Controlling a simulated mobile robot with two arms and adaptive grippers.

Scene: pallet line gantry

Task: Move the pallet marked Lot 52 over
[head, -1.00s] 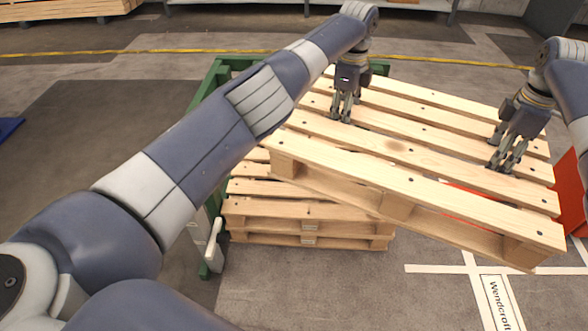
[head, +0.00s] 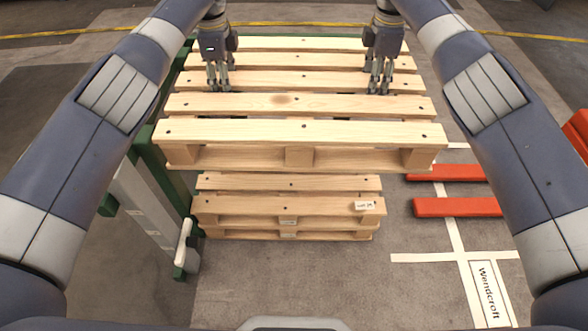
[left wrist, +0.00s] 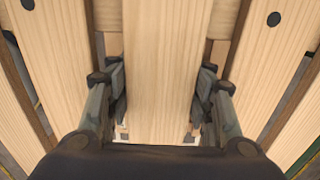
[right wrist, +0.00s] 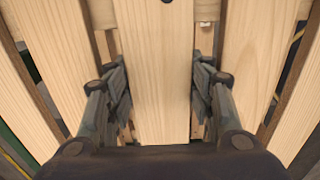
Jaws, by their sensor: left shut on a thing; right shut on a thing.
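A light wooden pallet (head: 300,131) is held level above a stack of pallets in the head view. My left gripper (head: 218,86) is shut on one of its top slats, and my right gripper (head: 379,88) is shut on the same slat further right. In the left wrist view the fingers (left wrist: 160,110) straddle the slat; in the right wrist view the fingers (right wrist: 160,105) do likewise. No lot marking shows on the held pallet. The stacked pallets (head: 288,204) below carry a small white label (head: 365,206) at the front right, too small to read surely.
A green frame (head: 150,165) with a pale post and white handle (head: 184,240) stands left of the stack. Red forks (head: 455,207) lie at the right. White floor tape (head: 425,257) marks a spot labelled Wendcroft (head: 488,290). A yellow line crosses the back floor.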

